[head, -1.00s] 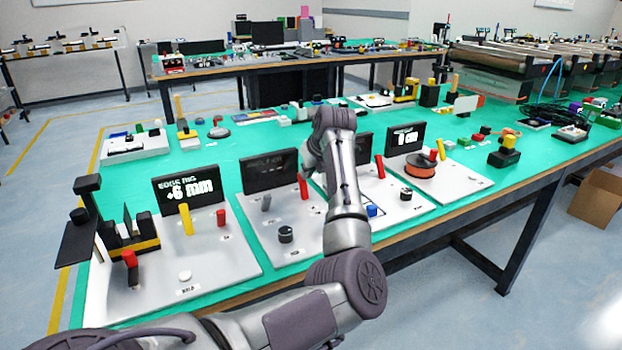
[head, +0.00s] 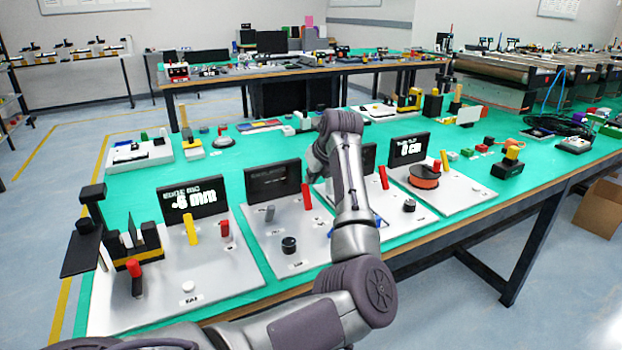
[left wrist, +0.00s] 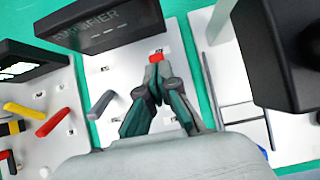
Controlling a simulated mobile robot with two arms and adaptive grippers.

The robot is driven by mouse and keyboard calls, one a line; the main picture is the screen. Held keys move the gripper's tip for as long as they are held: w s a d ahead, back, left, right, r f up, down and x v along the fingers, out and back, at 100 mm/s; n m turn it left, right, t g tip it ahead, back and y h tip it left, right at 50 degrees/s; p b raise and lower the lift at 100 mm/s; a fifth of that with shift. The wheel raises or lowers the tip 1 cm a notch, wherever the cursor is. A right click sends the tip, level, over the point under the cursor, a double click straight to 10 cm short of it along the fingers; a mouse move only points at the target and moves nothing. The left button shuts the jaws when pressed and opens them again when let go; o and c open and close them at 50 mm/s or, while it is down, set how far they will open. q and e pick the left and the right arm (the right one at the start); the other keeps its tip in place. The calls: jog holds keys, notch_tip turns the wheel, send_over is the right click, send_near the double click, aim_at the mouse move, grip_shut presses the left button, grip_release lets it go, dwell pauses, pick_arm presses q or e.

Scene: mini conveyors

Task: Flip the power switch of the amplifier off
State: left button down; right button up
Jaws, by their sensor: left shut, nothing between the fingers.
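The amplifier is a white panel (head: 262,238) with a dark upright display (head: 273,181), second from the left at the bench front. Its display also shows in the left wrist view (left wrist: 103,27), reading "AMPLIFIER". The panel carries a red lever (head: 306,197), a grey lever (head: 267,213) and a black knob (head: 289,245). My left gripper (head: 311,178) is shut and empty above the red lever's area. In the left wrist view its fingertips (left wrist: 156,66) are close to the red lever's top (left wrist: 156,57); contact cannot be told. The fingers hide the lever's lower part.
To the left stands a panel with yellow (head: 191,228) and red levers and its own display (head: 193,199). To the right, a panel with a red lever (head: 383,178) stands close to my arm. An orange spool (head: 424,178) lies further right.

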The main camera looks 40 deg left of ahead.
pick_arm(q)
jog(key=v, duration=0.7)
dwell(0.5)
